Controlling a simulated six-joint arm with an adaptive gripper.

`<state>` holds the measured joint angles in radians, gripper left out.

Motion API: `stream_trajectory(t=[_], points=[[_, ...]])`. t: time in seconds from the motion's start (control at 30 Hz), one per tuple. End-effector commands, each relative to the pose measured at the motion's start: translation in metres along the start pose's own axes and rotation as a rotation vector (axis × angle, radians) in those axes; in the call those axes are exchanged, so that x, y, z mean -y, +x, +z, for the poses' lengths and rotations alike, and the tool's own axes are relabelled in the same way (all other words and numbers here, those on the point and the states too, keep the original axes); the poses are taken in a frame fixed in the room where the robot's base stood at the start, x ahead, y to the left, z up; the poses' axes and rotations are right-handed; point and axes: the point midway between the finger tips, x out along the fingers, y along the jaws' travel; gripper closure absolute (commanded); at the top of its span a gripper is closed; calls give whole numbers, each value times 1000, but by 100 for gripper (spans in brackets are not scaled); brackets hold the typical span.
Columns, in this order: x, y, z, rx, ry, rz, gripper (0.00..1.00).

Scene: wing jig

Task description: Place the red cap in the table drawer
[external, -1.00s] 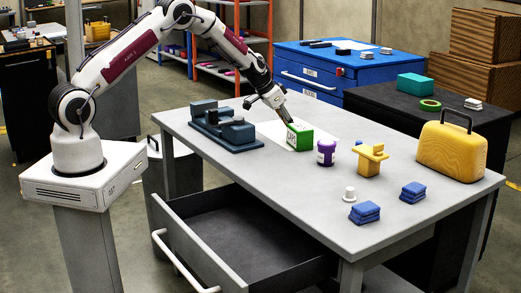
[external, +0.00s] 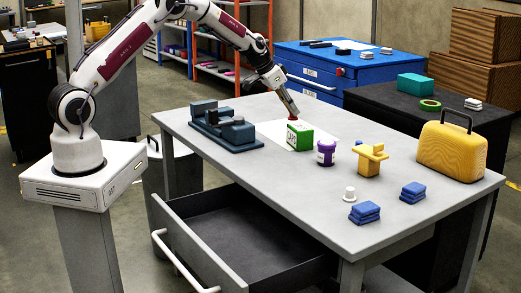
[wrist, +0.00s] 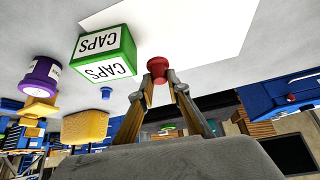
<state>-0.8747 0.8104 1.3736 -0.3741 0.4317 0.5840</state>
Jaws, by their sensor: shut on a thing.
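The red cap (wrist: 157,67) is held between the fingertips of my gripper (wrist: 160,80) in the wrist view. In the external view my gripper (external: 294,114) is just above and behind the green box marked CAPS (external: 299,136), with a bit of red at its tip. The green box also shows in the wrist view (wrist: 104,56), apart from the cap. The table drawer (external: 235,235) is pulled open at the table's front left, and its visible floor is bare.
The tabletop above the drawer is clear.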

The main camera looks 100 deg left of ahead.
Motion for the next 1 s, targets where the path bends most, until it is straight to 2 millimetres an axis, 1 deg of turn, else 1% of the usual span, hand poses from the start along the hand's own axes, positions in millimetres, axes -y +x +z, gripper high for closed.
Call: stream_trajectory(t=[0.03, 0.1, 0.3, 1.0], points=[[0, -7, -5, -3, 2, -1, 97], [0, -14, -9, -2, 1, -1, 97], [0, -26, -17, -1, 2, -1, 97], [0, -28, -18, 0, 1, -1, 97]])
